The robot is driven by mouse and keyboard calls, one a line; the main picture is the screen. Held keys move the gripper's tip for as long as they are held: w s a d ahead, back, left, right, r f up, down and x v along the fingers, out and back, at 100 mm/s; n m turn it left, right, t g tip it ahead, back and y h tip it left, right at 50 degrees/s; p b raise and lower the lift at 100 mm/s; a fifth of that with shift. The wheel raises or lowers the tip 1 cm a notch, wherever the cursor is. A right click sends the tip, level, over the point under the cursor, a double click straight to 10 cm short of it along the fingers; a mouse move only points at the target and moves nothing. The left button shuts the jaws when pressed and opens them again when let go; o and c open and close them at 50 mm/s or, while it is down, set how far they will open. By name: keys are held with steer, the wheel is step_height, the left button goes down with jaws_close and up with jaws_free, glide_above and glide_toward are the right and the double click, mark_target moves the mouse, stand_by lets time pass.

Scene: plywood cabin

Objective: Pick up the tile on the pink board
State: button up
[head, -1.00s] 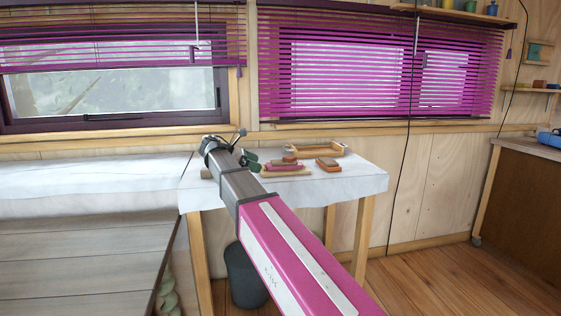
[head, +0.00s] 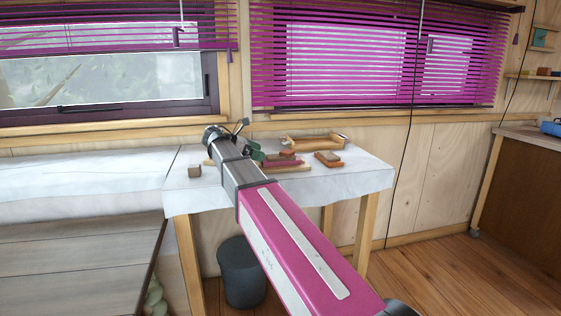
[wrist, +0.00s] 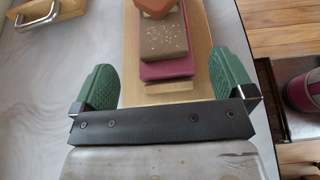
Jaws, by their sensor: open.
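A speckled brown tile (wrist: 165,38) lies on the pink board (wrist: 165,69), which rests on a longer pale wooden board (wrist: 130,60). In the head view the tile (head: 288,154) sits on the white-covered table, just right of my gripper (head: 256,155). In the wrist view my gripper (wrist: 161,60) is open, with green ridged fingers apart. The fingers are on either side of the near end of the boards, and nothing is held. The tile is farther forward, between the lines of the fingers. The arm hides part of the boards in the head view.
A wooden tray with handles (head: 313,138) stands behind. A small brown block (head: 195,171) lies at left. A dark bin (head: 241,272) stands under the table.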

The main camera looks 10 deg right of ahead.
mark_target(270, 156)
steer(key=shift+x, duration=2.7)
steer(key=shift+s+a, duration=0.1)
steer(key=c, duration=1.1)
